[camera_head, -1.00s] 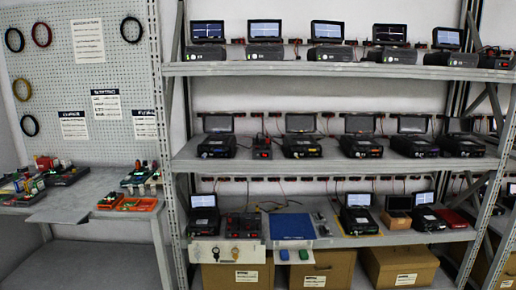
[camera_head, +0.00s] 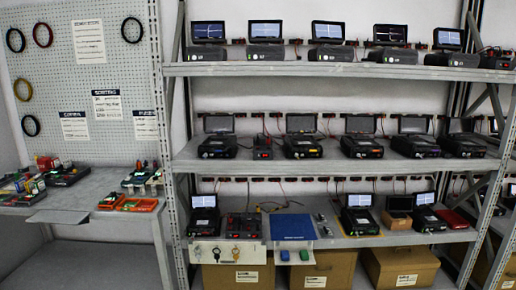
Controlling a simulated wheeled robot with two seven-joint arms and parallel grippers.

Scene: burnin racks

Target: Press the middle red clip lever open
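The middle red clip lever cannot be singled out at this size. A black unit with small red parts (camera_head: 241,226) sits on the lower shelf, left of a blue mat. A small dark unit with a red front (camera_head: 262,149) stands on the middle shelf. Small red spots also show along the wall strips behind the shelves, too small to tell apart. Neither of my grippers is in view.
Devices with screens line the rack's shelves (camera_head: 335,70). The blue mat (camera_head: 292,226) lies on the lower shelf, with cardboard boxes (camera_head: 330,268) beneath. A workbench (camera_head: 78,205) at left holds orange trays (camera_head: 136,204) below a pegboard (camera_head: 100,75).

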